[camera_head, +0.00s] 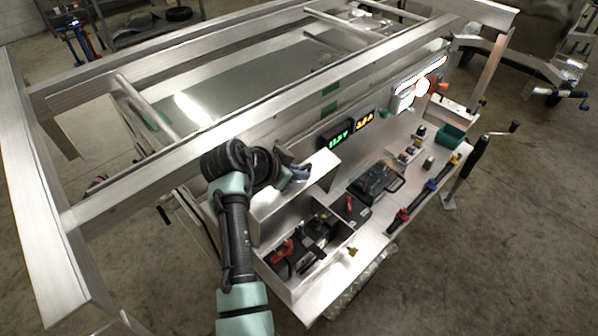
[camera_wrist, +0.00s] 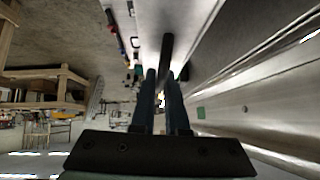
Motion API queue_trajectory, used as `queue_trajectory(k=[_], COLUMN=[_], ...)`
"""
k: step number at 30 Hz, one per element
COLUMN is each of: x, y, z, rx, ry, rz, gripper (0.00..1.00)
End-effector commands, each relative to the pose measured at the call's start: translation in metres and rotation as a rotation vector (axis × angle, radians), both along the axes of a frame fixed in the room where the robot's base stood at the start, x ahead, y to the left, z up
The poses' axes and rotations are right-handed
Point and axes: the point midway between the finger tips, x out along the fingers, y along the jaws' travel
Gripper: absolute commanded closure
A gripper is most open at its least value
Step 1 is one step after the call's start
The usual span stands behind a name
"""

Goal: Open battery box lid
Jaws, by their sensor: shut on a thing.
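The battery box (camera_head: 318,284) is an open-topped aluminium box at the near left end of the metal shelf. A black battery with red and dark terminals (camera_head: 284,250) shows inside it. The bare metal lid (camera_head: 293,190) stands raised and tilted up at the box's back side, against the trailer frame. My gripper (camera_head: 298,172) is at the lid's upper edge. In the wrist view my gripper's two fingers (camera_wrist: 165,92) are shut on a dark bar-like handle (camera_wrist: 167,48) by the lid's pale metal. My wrist hides part of the lid's left end.
Two lit displays (camera_head: 345,135) sit on the upright panel behind the shelf. A clear-covered black case (camera_head: 376,180), a red-ended tool (camera_head: 402,216) and a green bin (camera_head: 451,135) are to the right. Trailer rails (camera_head: 180,165) run close behind my arm.

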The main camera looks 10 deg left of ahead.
Motion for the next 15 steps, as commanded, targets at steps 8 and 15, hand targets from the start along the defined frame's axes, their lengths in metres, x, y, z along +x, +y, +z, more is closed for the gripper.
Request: queue_trajectory(k=[8,15], x=[-0.0005,-0.0012], y=[0.0001,0.0007], z=[-0.001,0.0003], rx=[0.001,0.001], ry=[0.002,0.0], rz=[0.001,0.001], gripper=[0.75,0.75])
